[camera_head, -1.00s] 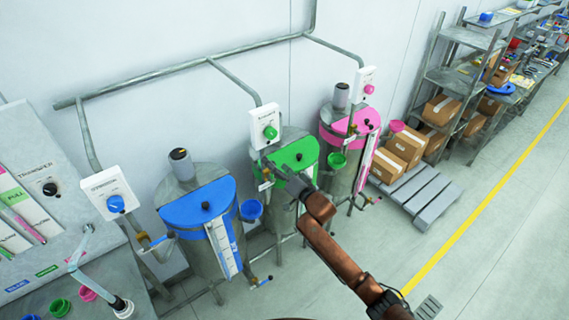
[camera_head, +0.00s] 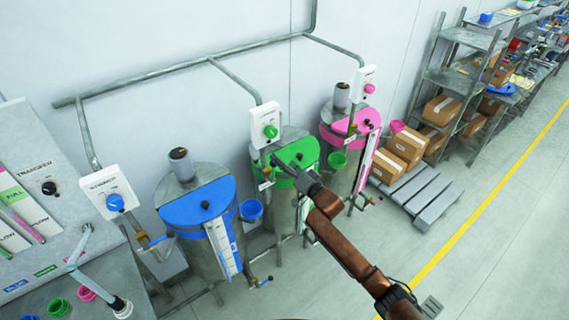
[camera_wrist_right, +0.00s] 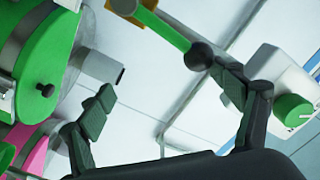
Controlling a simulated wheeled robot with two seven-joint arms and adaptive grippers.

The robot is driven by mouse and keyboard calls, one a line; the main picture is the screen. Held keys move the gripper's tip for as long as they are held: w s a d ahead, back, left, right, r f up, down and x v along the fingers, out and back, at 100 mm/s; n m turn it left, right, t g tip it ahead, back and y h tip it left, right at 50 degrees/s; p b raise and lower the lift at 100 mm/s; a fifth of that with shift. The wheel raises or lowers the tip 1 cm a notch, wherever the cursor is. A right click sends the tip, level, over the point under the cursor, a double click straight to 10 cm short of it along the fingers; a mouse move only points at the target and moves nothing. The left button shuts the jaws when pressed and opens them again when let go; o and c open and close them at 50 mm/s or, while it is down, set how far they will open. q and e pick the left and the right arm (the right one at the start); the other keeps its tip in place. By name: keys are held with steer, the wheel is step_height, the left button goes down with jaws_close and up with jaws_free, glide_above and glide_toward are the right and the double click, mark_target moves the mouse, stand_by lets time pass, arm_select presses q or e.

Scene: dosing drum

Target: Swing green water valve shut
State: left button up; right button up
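The green water valve's handle (camera_wrist_right: 165,27) is a green lever with a dark ball (camera_wrist_right: 198,56) at its end, seen at the top of the right wrist view. A brass-coloured valve body shows at the handle's far end. In the head view, the handle is hard to make out beside my right gripper (camera_head: 279,162), at the green-lidded drum (camera_head: 298,153). My right gripper is open; its fingers (camera_wrist_right: 164,92) are apart with nothing clasped between them. The ball shows close to the right-hand fingertip; I cannot tell whether they touch. My left gripper is not in view.
A green knob (camera_wrist_right: 293,110) sits on a white wall box (camera_head: 265,118) above the drum. The blue drum (camera_head: 199,203) stands to the left, the pink drum (camera_head: 352,124) to the right. Boxes and a pallet (camera_head: 416,195) lie farther right; the floor before them is clear.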

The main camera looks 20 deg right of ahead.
steer(key=w+d+f+b, duration=0.1)
steer(key=d+f+b, duration=0.2)
steer(key=f, duration=0.5)
steer(key=shift+d+f+b, duration=0.25)
steer(key=shift+b, duration=0.5)
stand_by(0.4)
steer(key=shift+w+d+f+b, duration=0.1)
steer(key=shift+f+b, duration=0.2)
steer(key=shift+f, duration=0.25)
stand_by(0.4)
steer(key=shift+s+a+r+p, duration=0.2)
steer(key=shift+a+r+p, duration=0.3)
steer(key=shift+p, duration=0.3)
